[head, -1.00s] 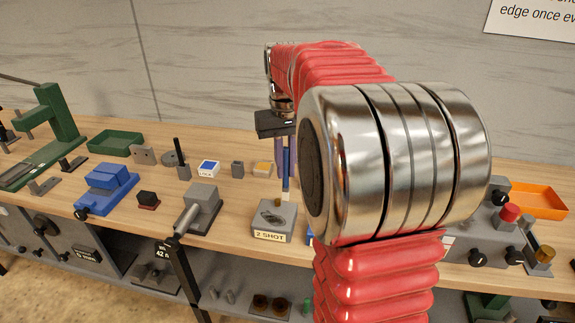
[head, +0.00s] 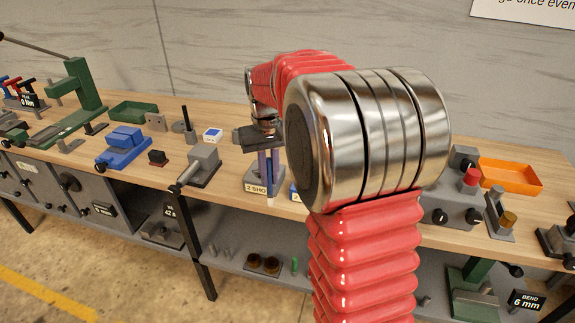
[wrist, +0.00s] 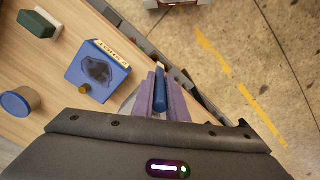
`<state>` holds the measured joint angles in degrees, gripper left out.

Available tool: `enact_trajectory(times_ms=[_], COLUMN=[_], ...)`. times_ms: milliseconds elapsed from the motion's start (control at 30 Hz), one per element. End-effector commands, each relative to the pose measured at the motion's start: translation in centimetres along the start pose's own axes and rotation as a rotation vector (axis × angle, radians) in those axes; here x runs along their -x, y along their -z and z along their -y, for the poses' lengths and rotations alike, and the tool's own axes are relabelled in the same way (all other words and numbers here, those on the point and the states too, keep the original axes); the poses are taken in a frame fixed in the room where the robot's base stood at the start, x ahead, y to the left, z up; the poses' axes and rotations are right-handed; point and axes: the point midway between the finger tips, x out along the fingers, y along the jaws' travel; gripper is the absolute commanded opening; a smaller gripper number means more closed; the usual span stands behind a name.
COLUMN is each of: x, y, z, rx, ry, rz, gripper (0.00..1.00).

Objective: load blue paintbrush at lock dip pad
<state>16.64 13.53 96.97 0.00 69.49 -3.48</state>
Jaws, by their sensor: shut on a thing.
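My gripper (head: 269,185) is shut on the blue paintbrush, its two purple-blue fingers pointing down. In the wrist view the brush's blue handle (wrist: 160,90) lies between the fingertips. A pale tip (head: 270,202) shows below the fingers in the head view. A blue pad with a dark patch and brass knob (wrist: 96,72) lies beyond the fingers in the wrist view. I cannot tell which one is the lock dip pad.
A grey clamp-like block (head: 204,164) stands left of the gripper, near the bench's front edge. A blue vise-like block (head: 123,150) and a green tray (head: 133,111) are farther left. An orange tray (head: 510,175) is at the right. My arm hides the middle of the bench.

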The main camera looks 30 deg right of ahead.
Motion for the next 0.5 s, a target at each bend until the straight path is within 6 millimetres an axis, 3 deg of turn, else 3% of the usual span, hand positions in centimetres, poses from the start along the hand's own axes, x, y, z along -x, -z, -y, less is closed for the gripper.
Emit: enact_trajectory(times_ms=[267,500], x=[-4.2,-9.5], y=[1.2,1.5], z=[5.2,11.9], rx=[0.08,0.177], ry=[0.0,0.0], rz=[0.005,0.004], gripper=[0.0,0.0])
